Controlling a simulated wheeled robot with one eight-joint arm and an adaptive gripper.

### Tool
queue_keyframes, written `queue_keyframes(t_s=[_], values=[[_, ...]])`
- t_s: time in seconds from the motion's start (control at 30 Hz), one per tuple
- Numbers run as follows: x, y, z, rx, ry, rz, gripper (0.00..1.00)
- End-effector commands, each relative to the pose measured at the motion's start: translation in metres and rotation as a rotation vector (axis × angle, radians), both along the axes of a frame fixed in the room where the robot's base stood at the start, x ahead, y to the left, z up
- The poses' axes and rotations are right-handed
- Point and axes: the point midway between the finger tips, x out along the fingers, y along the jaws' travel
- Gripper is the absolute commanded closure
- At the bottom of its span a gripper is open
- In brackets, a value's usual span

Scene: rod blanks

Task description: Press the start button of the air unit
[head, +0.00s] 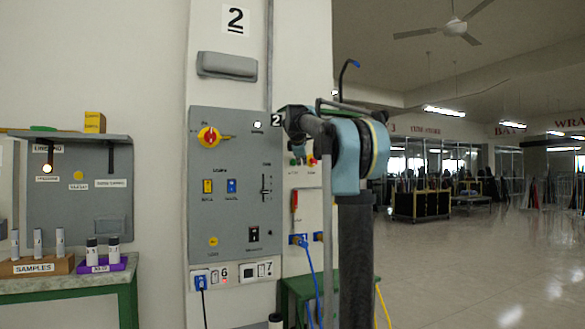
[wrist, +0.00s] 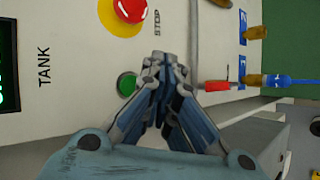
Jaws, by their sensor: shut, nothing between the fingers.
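The air unit's pale panel (wrist: 80,110) fills much of the wrist view, turned on its side, with the word TANK and a dark display. A green button (wrist: 127,84), which I take as the start button, sits left of my gripper's fingers, partly covered by them. A red stop button (wrist: 131,9) on a yellow disc is above it. My gripper (wrist: 160,60) is shut and empty, its tips up and right of the green button; I cannot tell if they touch the panel. In the head view the green button (head: 294,161) shows below my arm.
A grey control panel (head: 237,230) is left of the air unit. A bench (head: 60,287) with samples stands far left. The floor at right is open.

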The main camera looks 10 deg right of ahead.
Motion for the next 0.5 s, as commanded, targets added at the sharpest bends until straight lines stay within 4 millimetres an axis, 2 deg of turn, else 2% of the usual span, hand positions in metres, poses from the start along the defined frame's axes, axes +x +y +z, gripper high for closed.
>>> queue_keyframes(t_s=[0.2, 0.5], values=[[0.018, 0.006, 0.0, 0.002, 0.001, 0.0, 1.0], [0.025, 0.008, 0.0, 0.002, 0.001, 0.0, 1.0]])
